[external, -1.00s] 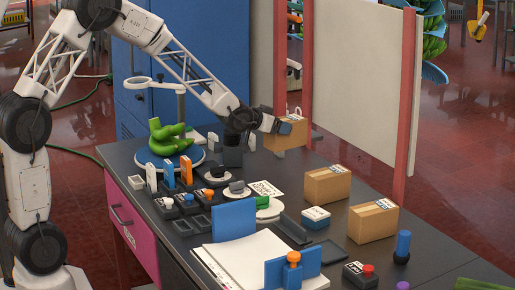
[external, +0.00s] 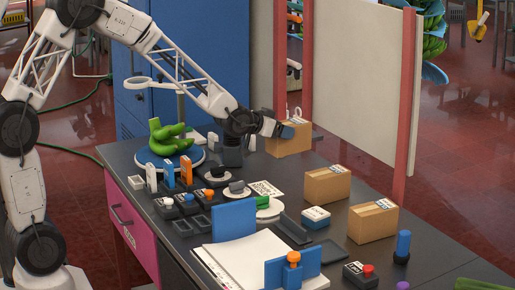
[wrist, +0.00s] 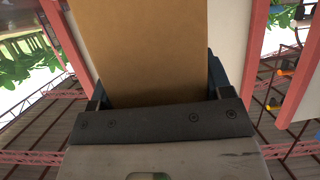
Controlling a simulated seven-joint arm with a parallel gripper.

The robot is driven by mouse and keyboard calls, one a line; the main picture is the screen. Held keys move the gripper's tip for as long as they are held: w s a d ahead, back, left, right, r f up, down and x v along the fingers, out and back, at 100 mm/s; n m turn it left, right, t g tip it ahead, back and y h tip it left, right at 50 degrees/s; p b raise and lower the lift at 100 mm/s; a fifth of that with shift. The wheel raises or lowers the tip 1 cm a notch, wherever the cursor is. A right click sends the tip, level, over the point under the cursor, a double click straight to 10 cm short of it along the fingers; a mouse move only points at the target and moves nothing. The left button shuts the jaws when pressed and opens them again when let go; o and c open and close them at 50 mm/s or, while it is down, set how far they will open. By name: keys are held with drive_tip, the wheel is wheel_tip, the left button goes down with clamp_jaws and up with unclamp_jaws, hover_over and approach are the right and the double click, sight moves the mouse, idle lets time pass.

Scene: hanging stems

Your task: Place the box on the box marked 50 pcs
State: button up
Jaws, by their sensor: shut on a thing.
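My gripper (external: 287,131) is shut on a brown cardboard box (external: 288,146) at the far end of the table, in front of a red post. In the wrist view the box (wrist: 145,50) fills the space between the two dark fingers. I cannot tell whether its underside is clear of the table. Two more cardboard boxes stand on the table's right side, a middle box (external: 327,187) and a nearer box (external: 372,224). Both have white labels on top, too small to read, so I cannot tell which is marked 50 pcs.
A white-topped blue box (external: 316,217) and a dark tray (external: 292,230) lie left of the boxes. A blue cylinder (external: 403,244) and a red-button block (external: 361,273) are near the front right. A pale panel (external: 360,75) stands behind the table.

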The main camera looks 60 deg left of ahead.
drive_tip(key=s+d+r+h, duration=0.1)
drive_tip(key=s+d+r, duration=0.1)
drive_tip(key=s+d, duration=0.8)
drive_tip(key=d, duration=0.3)
drive_tip(key=shift+r+m, duration=0.15)
drive_tip(key=shift+m, duration=0.25)
hover_over(320, 174)
drive_tip(key=shift+a+f, duration=0.15)
drive_tip(key=shift+f, duration=0.6)
drive_tip(key=shift+f, duration=0.1)
drive_tip(key=shift+f, duration=1.65)
drive_tip(key=shift+f, duration=0.15)
drive_tip(key=o, duration=1.1)
drive_tip(key=shift+o, duration=0.2)
